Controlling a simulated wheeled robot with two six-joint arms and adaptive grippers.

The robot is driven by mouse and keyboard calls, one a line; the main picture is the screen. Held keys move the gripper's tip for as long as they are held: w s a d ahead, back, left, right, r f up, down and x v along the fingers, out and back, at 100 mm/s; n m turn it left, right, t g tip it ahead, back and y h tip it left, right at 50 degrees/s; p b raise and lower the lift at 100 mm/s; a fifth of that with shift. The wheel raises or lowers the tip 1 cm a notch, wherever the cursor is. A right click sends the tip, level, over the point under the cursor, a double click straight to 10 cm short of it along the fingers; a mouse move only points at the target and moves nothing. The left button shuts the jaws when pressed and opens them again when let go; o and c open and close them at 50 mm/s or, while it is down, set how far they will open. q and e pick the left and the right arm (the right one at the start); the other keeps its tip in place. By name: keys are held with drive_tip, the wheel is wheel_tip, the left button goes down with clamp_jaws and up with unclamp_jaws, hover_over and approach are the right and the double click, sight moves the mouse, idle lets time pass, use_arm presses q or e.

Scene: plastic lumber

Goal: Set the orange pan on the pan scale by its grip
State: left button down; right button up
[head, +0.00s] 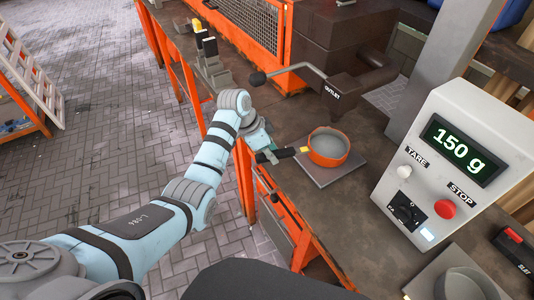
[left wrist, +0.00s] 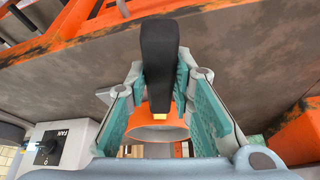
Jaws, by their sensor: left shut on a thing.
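The orange pan (head: 329,147) is a round, shallow pan with grey contents or a grey inside. It is upright over the flat grey square plate (head: 318,178) of the pan scale on the bench; I cannot tell whether it touches the plate fully. Its black grip (head: 280,154) with a yellow band points left. My left gripper (head: 268,152) is shut on that grip. In the left wrist view the grip (left wrist: 158,62) stands between the teal fingers, with the orange pan (left wrist: 150,131) beyond. My right gripper is not in view.
A white control box (head: 455,150) right of the plate reads 150 g, with TARE and STOP buttons. A dark machine with an outlet (head: 345,92) stands behind. A grey round dish (head: 465,285) lies at the bottom right. Small blocks (head: 208,58) stand at the far left bench end.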

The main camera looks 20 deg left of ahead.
use_arm(q)
drive_tip(key=shift+s+a+f, duration=0.1)
drive_tip(key=shift+f, duration=0.1)
drive_tip(key=c, duration=1.3)
unclamp_jaws()
